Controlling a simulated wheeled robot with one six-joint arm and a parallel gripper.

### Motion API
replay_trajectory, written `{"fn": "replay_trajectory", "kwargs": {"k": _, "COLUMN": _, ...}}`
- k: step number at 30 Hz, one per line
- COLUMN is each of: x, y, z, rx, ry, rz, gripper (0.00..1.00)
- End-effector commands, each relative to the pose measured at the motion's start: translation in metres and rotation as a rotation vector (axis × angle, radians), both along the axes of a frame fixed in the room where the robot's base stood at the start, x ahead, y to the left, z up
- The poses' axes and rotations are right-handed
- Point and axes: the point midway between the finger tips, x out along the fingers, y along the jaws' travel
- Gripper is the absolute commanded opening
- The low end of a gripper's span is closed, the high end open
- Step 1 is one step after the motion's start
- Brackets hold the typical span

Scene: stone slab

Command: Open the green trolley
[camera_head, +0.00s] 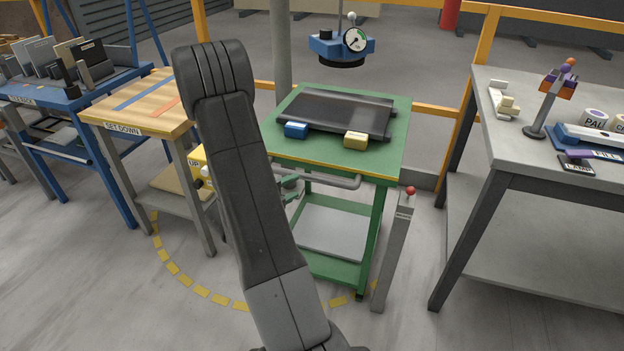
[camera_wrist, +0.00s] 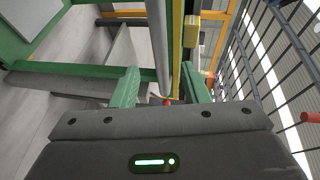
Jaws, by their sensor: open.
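The green trolley (camera_head: 395,150) stands ahead of me with a dark slab (camera_head: 340,112) on its green top. A grey bar handle (camera_head: 335,181) runs along the trolley's front, below the yellow edge. My gripper (camera_head: 291,189) is near the handle's left part, partly hidden behind my arm. In the wrist view, my green fingers (camera_wrist: 159,76) are spread apart with the handle (camera_wrist: 159,40) running between them. I cannot tell whether either finger touches it.
A grey post with a red knob (camera_head: 410,191) stands close to the trolley's front right. A grey bench (camera_head: 510,155) is at right, a wooden-topped set-down table (camera_head: 145,100) at left. A blue device with a gauge (camera_head: 355,42) hangs above the slab. Dashed yellow markings curve across the floor.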

Motion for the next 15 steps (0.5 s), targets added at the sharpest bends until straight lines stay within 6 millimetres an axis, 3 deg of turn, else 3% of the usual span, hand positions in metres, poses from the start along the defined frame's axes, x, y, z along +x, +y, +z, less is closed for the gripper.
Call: {"fn": "replay_trajectory", "kwargs": {"k": 15, "x": 0.057, "y": -0.054, "z": -0.015, "rx": 0.002, "ry": 0.0, "rz": -0.003, "gripper": 0.41}}
